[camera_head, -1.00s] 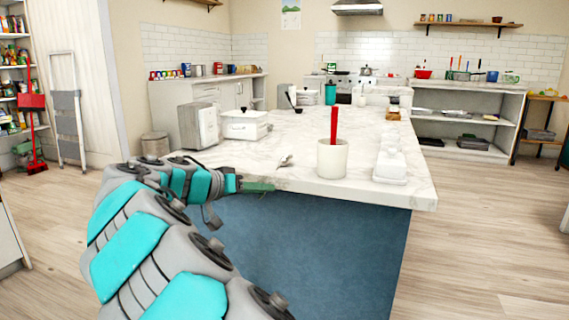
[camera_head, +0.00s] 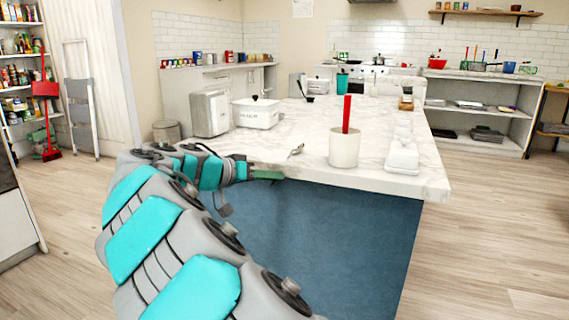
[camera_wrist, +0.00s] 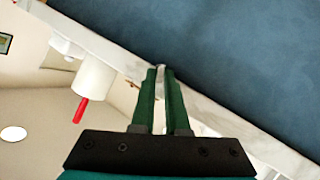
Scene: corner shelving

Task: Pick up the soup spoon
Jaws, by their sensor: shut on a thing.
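The soup spoon (camera_head: 297,150) is small and silver. It shows at the near edge of the marble-topped island, left of the white cup, with its bowl end above and right of my fingertips. My gripper (camera_head: 280,177) is at the island's front edge, its green fingers pointing right. In the wrist view my gripper (camera_wrist: 159,70) has its two long green fingers nearly together at the tips. A small pale bit of the spoon (camera_wrist: 160,66) shows between them; the rest of the spoon is hidden there. The gripper is shut on the spoon.
A white cup (camera_head: 344,150) holding a red-handled tool (camera_head: 346,114) stands right of the spoon. A white covered dish (camera_head: 402,156) is further right. A white pot (camera_head: 256,113) and toaster-like box (camera_head: 210,113) stand at left. The island's blue front (camera_head: 310,240) is below my gripper.

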